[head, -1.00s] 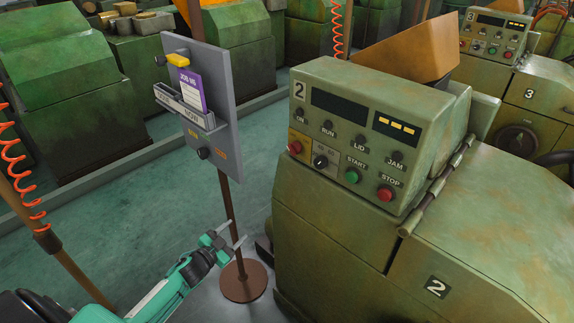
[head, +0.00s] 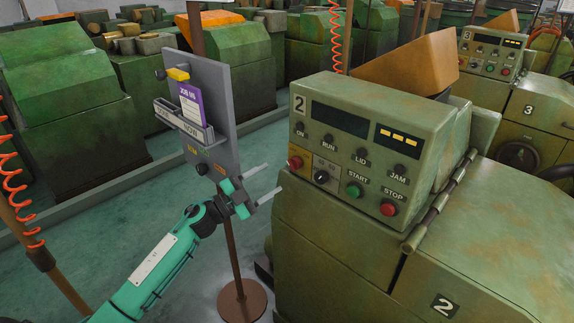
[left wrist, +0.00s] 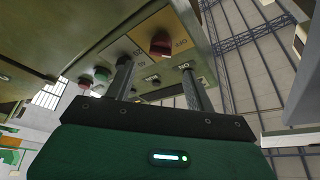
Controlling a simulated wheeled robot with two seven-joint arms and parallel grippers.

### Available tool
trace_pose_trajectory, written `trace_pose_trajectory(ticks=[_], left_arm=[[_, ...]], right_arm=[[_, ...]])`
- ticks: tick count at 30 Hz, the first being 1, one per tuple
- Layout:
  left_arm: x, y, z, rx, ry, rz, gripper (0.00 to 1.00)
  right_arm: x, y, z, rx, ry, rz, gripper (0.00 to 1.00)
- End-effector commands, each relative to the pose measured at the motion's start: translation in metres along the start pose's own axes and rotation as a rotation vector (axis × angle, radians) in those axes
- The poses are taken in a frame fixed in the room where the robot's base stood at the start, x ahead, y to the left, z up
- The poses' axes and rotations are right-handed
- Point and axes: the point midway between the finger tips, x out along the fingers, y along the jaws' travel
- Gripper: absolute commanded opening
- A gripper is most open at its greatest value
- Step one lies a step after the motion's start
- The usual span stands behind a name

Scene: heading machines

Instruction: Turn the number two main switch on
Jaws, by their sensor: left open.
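The number two machine's control box (head: 350,118) stands in the middle of the head view. A red knob on a yellow plate (head: 295,162), which looks like the main switch, is at its lower left corner. The red knob also shows in the left wrist view (left wrist: 160,43), beyond the fingertips. A black rotary knob (head: 321,177) on a grey plate is just right of it. My left gripper (head: 274,178) is open and empty, left of and slightly below the red knob, apart from it. Its two fingers point toward the panel. My right gripper is not in view.
A grey job board (head: 215,92) on a brown pole stands close behind my left gripper. Green start (head: 354,190) and red stop (head: 388,209) buttons are right of the switch. The number three machine (head: 535,110) is at the far right.

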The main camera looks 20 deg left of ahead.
Motion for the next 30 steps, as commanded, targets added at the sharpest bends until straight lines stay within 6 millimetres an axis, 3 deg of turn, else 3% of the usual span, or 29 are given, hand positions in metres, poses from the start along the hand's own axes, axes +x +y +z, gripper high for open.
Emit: trace_pose_trajectory(ticks=[6,12,24,25,30], left_arm=[[0.04,-0.002,-0.002,-0.001,0.001,-0.002,0.55],[0.063,-0.001,-0.001,-0.002,-0.001,-0.002,0.55],[0.07,0.0,0.001,-0.001,-0.002,0.0,0.55],[0.07,0.0,0.001,-0.001,-0.002,0.0,0.53],[0.069,0.0,0.001,-0.001,-0.002,0.0,0.19]], right_arm=[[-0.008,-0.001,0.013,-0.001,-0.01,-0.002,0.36],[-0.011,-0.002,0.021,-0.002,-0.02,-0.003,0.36],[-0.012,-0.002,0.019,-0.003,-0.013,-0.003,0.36],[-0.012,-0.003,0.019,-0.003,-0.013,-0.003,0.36],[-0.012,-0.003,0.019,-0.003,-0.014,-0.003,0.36]])
